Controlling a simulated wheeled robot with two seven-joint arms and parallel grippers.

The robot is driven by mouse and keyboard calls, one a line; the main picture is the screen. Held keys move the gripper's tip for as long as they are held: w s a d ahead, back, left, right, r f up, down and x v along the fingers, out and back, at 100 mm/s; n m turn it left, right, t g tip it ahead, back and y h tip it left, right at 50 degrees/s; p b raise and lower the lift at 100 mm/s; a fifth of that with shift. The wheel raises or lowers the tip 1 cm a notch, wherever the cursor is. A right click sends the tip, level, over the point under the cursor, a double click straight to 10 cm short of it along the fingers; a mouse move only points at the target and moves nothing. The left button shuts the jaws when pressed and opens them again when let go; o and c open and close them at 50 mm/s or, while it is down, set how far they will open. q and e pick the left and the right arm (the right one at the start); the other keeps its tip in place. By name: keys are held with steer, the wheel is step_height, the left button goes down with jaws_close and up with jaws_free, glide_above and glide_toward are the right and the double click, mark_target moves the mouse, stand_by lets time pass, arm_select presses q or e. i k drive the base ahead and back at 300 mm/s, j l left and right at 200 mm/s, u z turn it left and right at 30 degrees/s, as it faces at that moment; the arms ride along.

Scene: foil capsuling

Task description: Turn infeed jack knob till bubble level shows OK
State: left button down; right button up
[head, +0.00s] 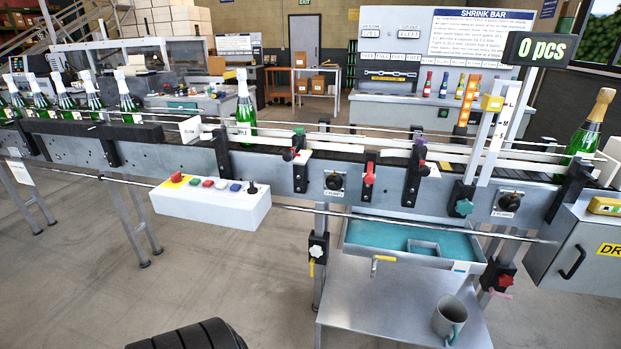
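A white star-shaped knob (316,251) sits on a black clamp on the conveyor's left front leg, with a small yellow tag below it. A red star-shaped knob (505,281) sits on a similar clamp on the right leg. I cannot read which one is the infeed jack. A yellow block with a pale window (604,206) lies on the grey box at the far right; it may be the bubble level, but no bubble or OK mark is readable. Neither of my grippers is in view.
The conveyor (255,170) spans the view and carries green bottles. A white button box (210,202) juts out at its front. A teal-lined tray (380,240) and a shelf with a grey mug (449,318) are between the legs.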

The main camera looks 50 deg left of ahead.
mark_target(316, 251)
steer(key=u, duration=1.7)
